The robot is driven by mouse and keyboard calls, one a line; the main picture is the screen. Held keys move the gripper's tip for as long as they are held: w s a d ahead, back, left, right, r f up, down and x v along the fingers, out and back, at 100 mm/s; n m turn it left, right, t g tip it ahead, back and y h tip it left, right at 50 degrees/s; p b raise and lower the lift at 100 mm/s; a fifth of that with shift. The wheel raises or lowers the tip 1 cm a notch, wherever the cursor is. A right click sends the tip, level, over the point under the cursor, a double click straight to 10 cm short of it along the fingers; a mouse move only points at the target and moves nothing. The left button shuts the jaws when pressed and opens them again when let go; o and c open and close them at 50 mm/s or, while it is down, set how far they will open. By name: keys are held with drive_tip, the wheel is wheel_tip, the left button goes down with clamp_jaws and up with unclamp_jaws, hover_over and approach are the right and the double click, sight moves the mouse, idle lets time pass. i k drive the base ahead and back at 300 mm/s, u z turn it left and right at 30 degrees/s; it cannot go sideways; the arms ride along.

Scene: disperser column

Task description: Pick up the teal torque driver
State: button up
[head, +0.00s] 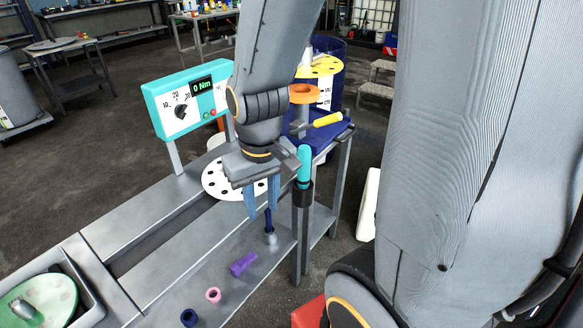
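The teal torque driver (304,165) stands upright at the right edge of the bench, its lower end in a black holder (303,192) on a dark post. My gripper (262,211) points down to the left of the driver in the picture. Its two blue fingers are apart with nothing seen between them. The driver is outside the fingers; I cannot tell whether the gripper body touches it. The driver's shaft is hidden in the holder.
A small dark-blue piece with a grey base (270,238) stands below my fingers. A purple piece (243,264), pink ring (213,295) and blue ring (189,317) lie on the bench. A teal torque display (190,98) reads 0 Nm. A yellow-handled tool (328,119) lies behind.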

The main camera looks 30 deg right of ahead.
sight(304, 152)
drive_tip(key=u, duration=0.1)
drive_tip(key=k, duration=0.9)
drive_tip(key=z, duration=1.1)
